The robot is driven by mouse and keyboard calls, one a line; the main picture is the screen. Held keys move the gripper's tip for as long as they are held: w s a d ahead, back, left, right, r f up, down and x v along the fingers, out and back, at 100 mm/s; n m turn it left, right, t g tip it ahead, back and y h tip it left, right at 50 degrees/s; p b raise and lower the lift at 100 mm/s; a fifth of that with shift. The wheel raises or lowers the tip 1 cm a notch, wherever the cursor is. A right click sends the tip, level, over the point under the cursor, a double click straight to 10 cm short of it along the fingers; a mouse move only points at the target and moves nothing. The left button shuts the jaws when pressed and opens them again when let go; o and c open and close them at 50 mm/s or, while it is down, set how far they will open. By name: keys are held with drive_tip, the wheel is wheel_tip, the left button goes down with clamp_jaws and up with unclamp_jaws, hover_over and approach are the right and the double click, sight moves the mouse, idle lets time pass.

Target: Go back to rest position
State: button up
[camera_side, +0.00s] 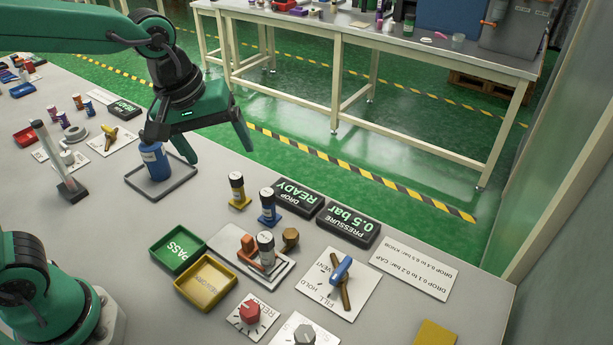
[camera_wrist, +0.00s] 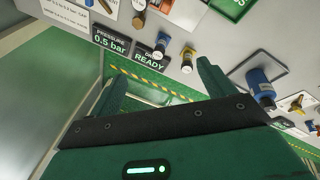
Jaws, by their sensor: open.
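My gripper (camera_side: 218,141) is open and empty, in the air above the table near the blue container in the side view. Its fingers are spread wide, also in the wrist view (camera_wrist: 158,85). The blue container (camera_side: 155,161) with a label stands upright in a grey-rimmed tray (camera_side: 181,183), partly behind a finger in the side view. It also shows right of the fingers in the wrist view (camera_wrist: 260,88).
Yellow-based (camera_side: 237,189) and blue-based (camera_side: 267,206) columns stand by the DROP READY (camera_side: 296,197) and PRESSURE 0.5 bar (camera_side: 347,225) displays. A green PASS tray (camera_side: 178,250), a yellow tray (camera_side: 205,285) and a blue-handled valve (camera_side: 341,270) lie nearer.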

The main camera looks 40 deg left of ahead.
drive_tip(key=s+a+m+t+y, duration=0.1)
drive_tip(key=s+a+m+t, duration=0.1)
drive_tip(key=s+a+m, duration=0.5)
drive_tip(key=shift+s+a+m+t, duration=0.3)
drive_tip(key=shift+s+a, duration=1)
drive_tip(key=shift+s, duration=0.35)
drive_tip(key=shift+f, duration=0.1)
idle(2.0)
